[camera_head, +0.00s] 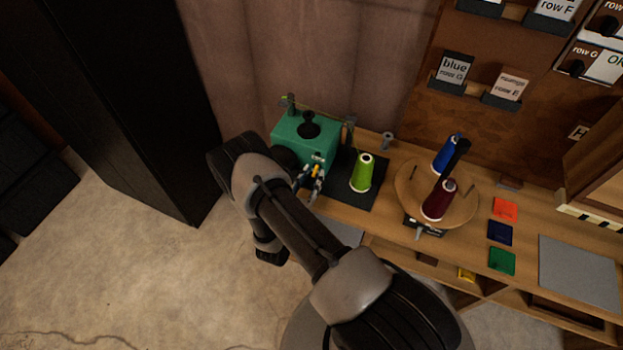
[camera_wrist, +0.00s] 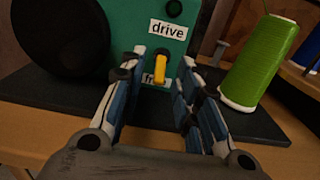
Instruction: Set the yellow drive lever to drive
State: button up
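The green machine (camera_head: 305,133) stands at the left end of the bench and also fills the back of the wrist view (camera_wrist: 127,25). On its front, the yellow drive lever (camera_wrist: 160,71) points down, over a lower label (camera_wrist: 149,79) that starts with "fr" and is partly hidden. The "drive" label (camera_wrist: 168,29) is above the lever. My gripper (camera_wrist: 162,62) is open, with one finger on each side of the lever and gaps visible. It also shows in front of the machine in the head view (camera_head: 313,183). Whether the fingertips reach as deep as the lever is unclear.
A lime-green thread cone (camera_wrist: 256,62) stands right of my gripper on a dark mat (camera_wrist: 245,123). A black round wheel (camera_wrist: 62,38) is on the machine's left. A round wooden turntable (camera_head: 410,190) with blue and dark red cones stands further right.

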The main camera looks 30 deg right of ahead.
aim_at(316, 169)
jog(key=shift+c, duration=0.4)
grip_shut()
jog(key=shift+r, duration=0.1)
jog(key=r+g+y+p, duration=0.1)
jog(key=p, duration=0.2)
jog(key=shift+r+y+p, duration=0.2)
jog(key=shift+y+p, duration=0.1)
jog(key=shift+r+g+y+p, duration=0.4)
jog(key=shift+g+y+p, duration=0.2)
jog(key=shift+p, duration=0.55)
jog(key=g+y+p, duration=0.1)
jog(key=r+y+p, duration=0.1)
jog(key=p, duration=0.1)
jog(key=shift+w+d+g, duration=0.1)
jog(key=shift+g, duration=0.3)
jog(key=shift+d+r+g+y+p, duration=0.15)
jog(key=shift+g+y+p, duration=0.45)
jog(key=shift+y, duration=0.4)
